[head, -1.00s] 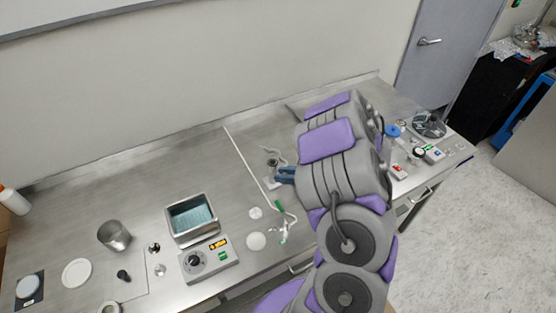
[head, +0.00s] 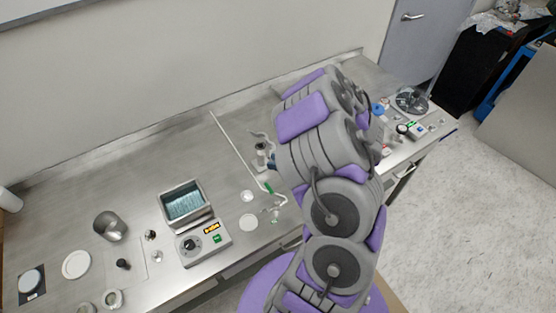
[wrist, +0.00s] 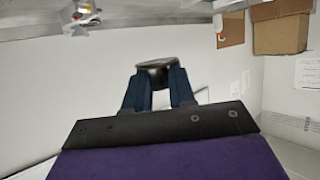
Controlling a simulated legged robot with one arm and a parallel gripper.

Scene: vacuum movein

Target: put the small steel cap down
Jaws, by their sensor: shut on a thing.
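My gripper (wrist: 158,88) is shut on the small steel cap (wrist: 156,66), a dark round metal piece held between the two blue fingertips in the wrist view. The wrist view shows wall and boxes beyond it, with no surface touching the cap. In the head view my arm reaches over the middle right of the steel bench (head: 140,180), and the bulk of it hides most of the gripper and the cap. A bit of the blue fingers (head: 272,162) shows left of the arm, beside a small upright metal fitting (head: 261,150).
A water bath (head: 185,203) and a control box with dial (head: 203,242) stand left of the arm. A steel beaker (head: 109,226), white discs and small parts lie farther left. A thin rod with a green handle (head: 268,188) lies close to the arm. Bare bench lies behind.

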